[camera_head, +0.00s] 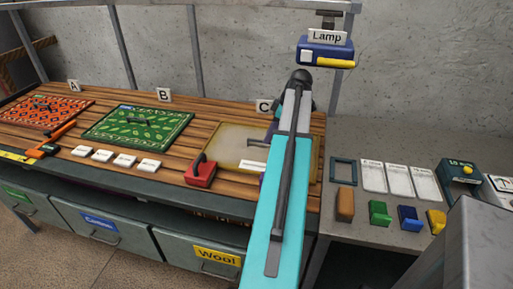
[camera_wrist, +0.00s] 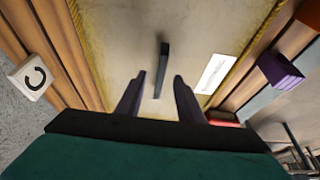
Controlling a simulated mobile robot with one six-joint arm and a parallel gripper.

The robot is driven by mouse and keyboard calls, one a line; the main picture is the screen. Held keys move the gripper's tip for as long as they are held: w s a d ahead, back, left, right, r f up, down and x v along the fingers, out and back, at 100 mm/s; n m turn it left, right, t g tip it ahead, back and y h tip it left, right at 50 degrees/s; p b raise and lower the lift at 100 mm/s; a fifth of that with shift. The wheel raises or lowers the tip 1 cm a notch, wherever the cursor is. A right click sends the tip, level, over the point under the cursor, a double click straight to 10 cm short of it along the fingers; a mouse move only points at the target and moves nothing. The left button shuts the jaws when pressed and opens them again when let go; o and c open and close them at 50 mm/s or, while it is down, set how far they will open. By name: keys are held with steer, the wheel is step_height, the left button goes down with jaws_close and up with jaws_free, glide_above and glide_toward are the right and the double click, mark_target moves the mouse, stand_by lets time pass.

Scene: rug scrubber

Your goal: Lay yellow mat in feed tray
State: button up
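The yellow mat (camera_head: 228,140) lies flat on the wooden bench by sign C, pale beige with a yellow edge. My arm hides part of it in the head view. In the wrist view the mat (camera_wrist: 120,45) fills the middle, with a dark upright handle (camera_wrist: 163,65) on it. My gripper (camera_wrist: 159,77) is open above the mat. Its two dark fingers stand either side of the handle's line in the picture; I cannot tell whether they reach down around it. I cannot tell which thing is the feed tray.
A green mat (camera_head: 137,128) lies by sign B and an orange mat (camera_head: 40,112) by sign A. A red block with a dark handle (camera_head: 200,174) stands at the bench's front edge. Coloured blocks (camera_head: 380,212) and white cards (camera_head: 398,178) lie on the grey counter right. A Lamp box (camera_head: 326,54) hangs above.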

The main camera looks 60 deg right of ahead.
mark_target(257, 140)
steer(key=shift+w+a, duration=0.2)
steer(key=shift+w, duration=0.4)
steer(key=shift+w+a+r+p, duration=0.1)
steer(key=shift+w+a+p, duration=0.15)
steer(key=shift+w, duration=0.3)
steer(key=shift+w+a+p, duration=0.1)
steer(key=shift+w+p, duration=0.2)
steer(key=shift+w, duration=0.2)
steer(key=shift+x, duration=0.9)
steer(key=shift+w+a+f, duration=0.1)
steer(key=shift+w+f, duration=0.2)
steer(key=shift+f, duration=0.35)
steer(key=shift+f, duration=0.25)
jaws_close()
